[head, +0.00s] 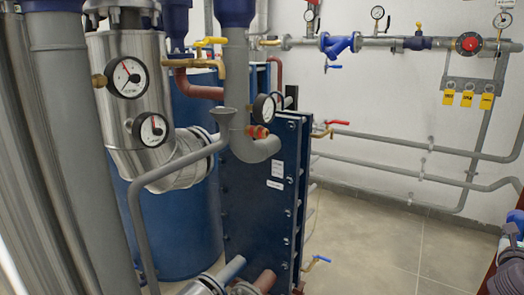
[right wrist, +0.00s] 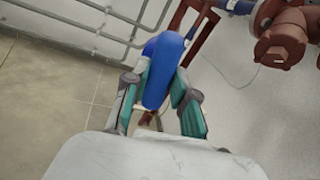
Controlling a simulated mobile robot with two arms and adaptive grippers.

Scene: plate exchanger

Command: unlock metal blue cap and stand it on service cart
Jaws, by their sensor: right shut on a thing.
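My right gripper (right wrist: 160,108) shows in the right wrist view, its teal-padded fingers shut on the blue cap (right wrist: 162,70). The cap is a smooth, rounded, elongated blue shape, tilted slightly, with its lower end between the fingers. A whitish part shows beside its upper end. It is held up in front of a pale wall. At the right edge of the head view a small blue piece (head: 514,228) shows above a grey part of my arm; I cannot tell for sure that it is the same cap. My left gripper is in neither view. I cannot make out the service cart.
A dark blue plate exchanger (head: 258,205) stands mid-view, with grey pipes and gauges around it. Wall pipes (head: 420,150) run along the back. A red-brown flanged pipe (right wrist: 285,40) is at upper right in the wrist view. The tiled floor (head: 385,245) is clear.

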